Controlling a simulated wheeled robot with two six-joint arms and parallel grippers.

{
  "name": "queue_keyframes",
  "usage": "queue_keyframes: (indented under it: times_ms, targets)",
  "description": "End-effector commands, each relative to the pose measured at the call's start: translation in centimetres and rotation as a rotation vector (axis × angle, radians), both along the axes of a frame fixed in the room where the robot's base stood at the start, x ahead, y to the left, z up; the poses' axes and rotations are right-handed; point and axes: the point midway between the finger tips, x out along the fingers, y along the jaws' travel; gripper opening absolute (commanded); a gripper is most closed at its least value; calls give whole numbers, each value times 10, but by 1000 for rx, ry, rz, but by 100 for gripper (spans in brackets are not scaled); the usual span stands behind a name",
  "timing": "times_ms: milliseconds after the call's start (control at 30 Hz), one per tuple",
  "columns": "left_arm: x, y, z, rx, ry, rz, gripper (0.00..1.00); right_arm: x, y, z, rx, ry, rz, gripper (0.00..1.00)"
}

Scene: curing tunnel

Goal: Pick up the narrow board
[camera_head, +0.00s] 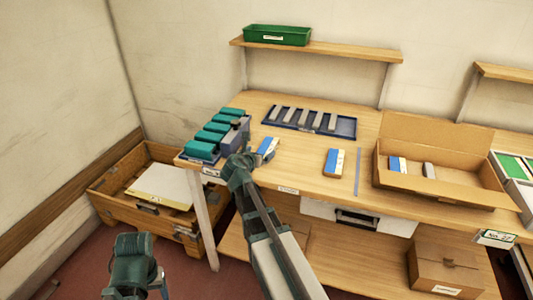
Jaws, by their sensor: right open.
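Several narrow grey pieces stand in slots of a dark blue tray (345,127) at the back of the wooden table. Two blue-and-white boards lie on the table, one (267,147) just right of my right gripper and one (335,160) near the middle. I cannot tell for certain which piece is the narrow board. My right gripper (238,138) is open over the table's left part, beside the teal blocks, and seems to hold nothing. It hides some of what lies behind it. My left arm shows at the lower left, but its gripper is not visible.
Teal blocks (212,135) line the table's left end. An open cardboard box (455,190) with a blue-and-white board and a grey piece stands at the right. A blue strip (358,172) lies left of it. A wooden crate (110,190) stands on the floor at left.

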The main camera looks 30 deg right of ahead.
Motion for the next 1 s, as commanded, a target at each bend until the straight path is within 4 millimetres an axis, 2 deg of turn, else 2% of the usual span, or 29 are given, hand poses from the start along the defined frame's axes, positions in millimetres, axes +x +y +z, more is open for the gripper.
queue_keyframes:
  times_ms: [367,600,733,967,1000]
  targets:
    - [0,0,-7,0,0,0,66,7,-8,-7,1,-1,1,100]
    - [0,0,-25,0,0,0,66,25,-29,-25,0,0,-1,100]
    - [0,0,-29,0,0,0,66,33,-40,-29,1,-1,0,100]
    - [0,0,-28,0,0,0,66,32,-40,-28,1,0,1,100]
    - [0,0,-28,0,0,0,66,32,-40,-28,0,0,1,93]
